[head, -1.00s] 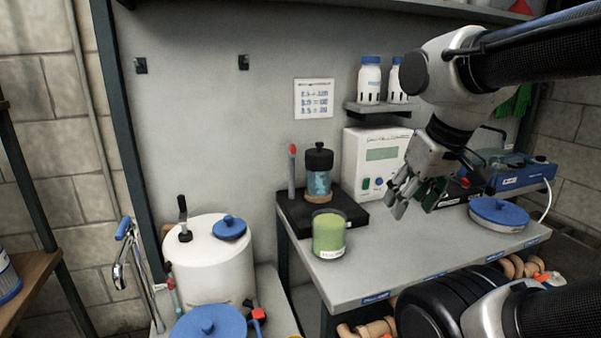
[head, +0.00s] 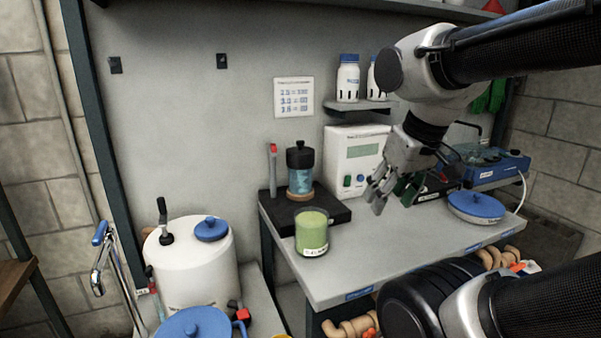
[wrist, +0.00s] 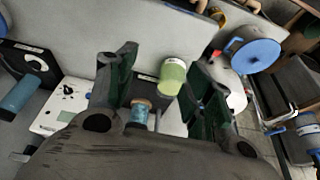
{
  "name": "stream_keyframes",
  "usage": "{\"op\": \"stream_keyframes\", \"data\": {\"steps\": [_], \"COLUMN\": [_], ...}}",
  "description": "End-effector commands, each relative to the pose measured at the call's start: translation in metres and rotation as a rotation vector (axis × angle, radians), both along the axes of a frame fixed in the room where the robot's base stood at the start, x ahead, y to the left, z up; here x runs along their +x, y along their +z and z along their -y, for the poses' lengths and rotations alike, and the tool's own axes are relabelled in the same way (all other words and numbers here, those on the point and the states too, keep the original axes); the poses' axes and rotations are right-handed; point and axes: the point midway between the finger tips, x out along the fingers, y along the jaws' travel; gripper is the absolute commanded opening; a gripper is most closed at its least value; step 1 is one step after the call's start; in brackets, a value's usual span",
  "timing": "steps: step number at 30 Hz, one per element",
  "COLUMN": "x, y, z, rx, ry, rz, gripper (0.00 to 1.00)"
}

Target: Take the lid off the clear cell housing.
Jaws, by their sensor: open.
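The clear cell housing (head: 300,180) stands upright on a black base (head: 335,213) at the back of the grey bench. Its black knobbed lid (head: 300,155) sits on top, and blue contents show through the clear wall. My gripper (head: 389,197) is open and empty, right of the housing and in front of the white meter box. It is apart from the housing. In the wrist view the housing (wrist: 139,112) shows between the spread fingers of my gripper (wrist: 160,85), partly hidden by the gripper body.
A green jar (head: 312,236) stands in front of the black base. A red-capped pen-like probe (head: 273,170) stands left of the housing. The white meter box (head: 352,155) is to the right. A blue-lidded dish (head: 476,206) lies further right. The front bench middle is clear.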

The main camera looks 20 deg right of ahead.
Motion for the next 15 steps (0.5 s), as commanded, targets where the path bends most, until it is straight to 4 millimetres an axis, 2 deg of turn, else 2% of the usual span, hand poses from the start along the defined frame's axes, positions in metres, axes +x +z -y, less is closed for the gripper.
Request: {"op": "stream_keyframes", "data": {"steps": [6, 9, 12, 14, 15], "x": [0.0, 0.001, 0.005, 0.015, 0.027], "y": [0.0, -0.003, -0.014, -0.019, -0.02], "z": [0.0, 0.0, 0.002, 0.002, 0.003], "rx": [0.0, 0.0, 0.0, 0.001, 0.005], "ry": [0.0, -0.003, -0.007, -0.012, -0.016], "rz": [0.0, -0.014, -0.074, -0.118, -0.146], "gripper": [0.54, 0.72, 0.9, 1.0, 1.0]}}
